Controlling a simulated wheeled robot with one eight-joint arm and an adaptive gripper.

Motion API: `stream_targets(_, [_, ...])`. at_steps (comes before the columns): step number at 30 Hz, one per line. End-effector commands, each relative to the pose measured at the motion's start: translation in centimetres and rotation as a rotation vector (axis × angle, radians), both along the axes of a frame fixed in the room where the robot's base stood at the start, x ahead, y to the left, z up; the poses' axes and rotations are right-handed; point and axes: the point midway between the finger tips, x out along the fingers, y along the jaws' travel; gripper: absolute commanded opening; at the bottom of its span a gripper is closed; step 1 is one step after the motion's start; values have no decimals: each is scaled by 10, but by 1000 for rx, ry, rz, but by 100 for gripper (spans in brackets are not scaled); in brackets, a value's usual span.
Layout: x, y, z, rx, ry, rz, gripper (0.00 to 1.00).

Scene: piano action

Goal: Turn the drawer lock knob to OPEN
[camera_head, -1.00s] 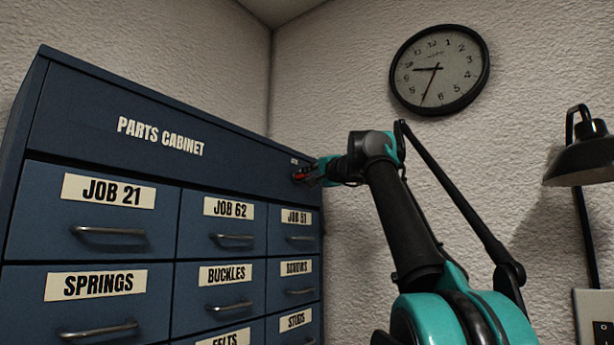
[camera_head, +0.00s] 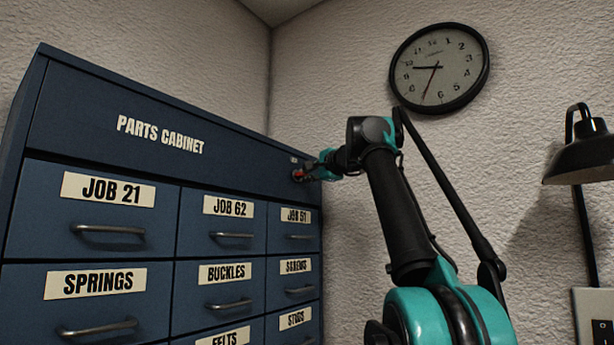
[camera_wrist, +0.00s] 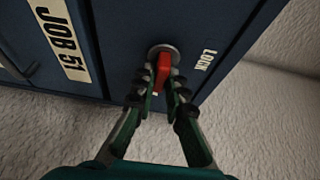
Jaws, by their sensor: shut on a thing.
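The red lock knob (camera_wrist: 163,68) sits on a round grey plate on the blue cabinet front, seen close in the wrist view. My gripper (camera_wrist: 161,90) is shut on the knob, with a finger on each side of its lever. A white LOCK label (camera_wrist: 205,61) is beside the plate; a small light mark below the knob is partly hidden by the fingers. In the head view the red knob (camera_head: 298,175) is small, at the upper right of the parts cabinet (camera_head: 75,105), with my gripper (camera_head: 308,174) at it.
Drawers with metal handles fill the cabinet below, the JOB 51 drawer (camera_head: 296,236) nearest the knob. A textured wall stands close to the cabinet's right side. A clock (camera_head: 440,69) and a black lamp (camera_head: 582,150) are at right.

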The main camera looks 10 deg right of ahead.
Motion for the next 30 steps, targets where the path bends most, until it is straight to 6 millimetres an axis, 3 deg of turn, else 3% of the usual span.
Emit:
stream_targets(3, [0, 1, 0, 2, 0, 2, 0])
stream_targets(4, [0, 1, 0, 2, 0, 2, 15])
stream_targets(9, [0, 1, 0, 1, -1, 2, 33])
stream_targets(21, [-5, -2, 0, 0, 0, 0, 33])
stream_targets(26, [-24, -11, 0, 0, 0, -2, 33])
stream_targets(30, [-52, -23, 0, 0, 0, -3, 33])
